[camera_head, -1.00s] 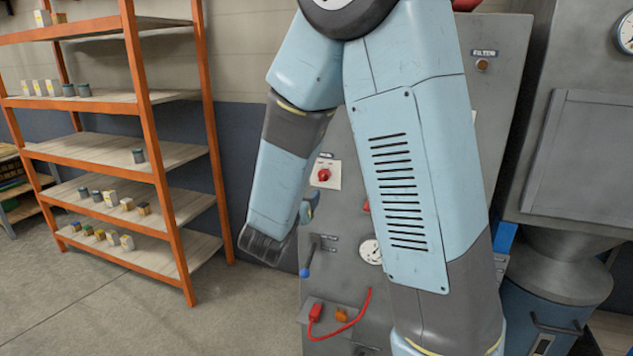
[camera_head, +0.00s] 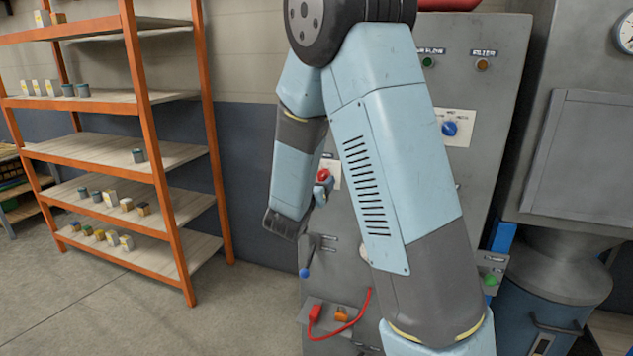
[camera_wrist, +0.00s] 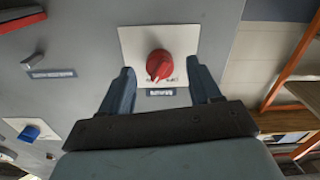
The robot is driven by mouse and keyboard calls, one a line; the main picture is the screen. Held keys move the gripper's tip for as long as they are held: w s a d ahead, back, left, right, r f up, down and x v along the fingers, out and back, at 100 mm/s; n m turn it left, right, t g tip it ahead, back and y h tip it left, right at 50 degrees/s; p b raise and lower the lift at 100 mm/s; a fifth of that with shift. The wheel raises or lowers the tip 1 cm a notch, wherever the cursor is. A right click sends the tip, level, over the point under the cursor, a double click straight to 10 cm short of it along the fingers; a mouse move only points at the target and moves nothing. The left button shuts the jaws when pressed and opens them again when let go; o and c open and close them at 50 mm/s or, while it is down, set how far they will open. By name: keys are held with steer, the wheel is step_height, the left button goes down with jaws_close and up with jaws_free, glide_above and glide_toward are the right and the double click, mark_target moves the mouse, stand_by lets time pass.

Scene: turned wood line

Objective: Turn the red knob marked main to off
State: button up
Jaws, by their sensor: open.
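The red knob (camera_wrist: 159,64) sits on a white square plate (camera_wrist: 185,40) on the grey cabinet, with a dark label (camera_wrist: 160,92) beside it in the wrist view. My gripper (camera_wrist: 158,78) is open, its two blue fingers on either side of the knob's lower part in that view. I cannot tell whether they touch it. In the head view the knob (camera_head: 324,175) shows beside my gripper (camera_head: 322,190), and my arm hides part of its plate. The knob's marks are too small to read.
A blue lever (camera_head: 305,271), a red plug with cable (camera_head: 315,312) and an orange piece (camera_head: 341,314) are lower on the cabinet. A blue knob (camera_head: 450,128) is at right. An orange shelf rack (camera_head: 160,150) stands at left, with clear floor before it.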

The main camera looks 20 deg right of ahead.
steer(key=shift+x, duration=1.2)
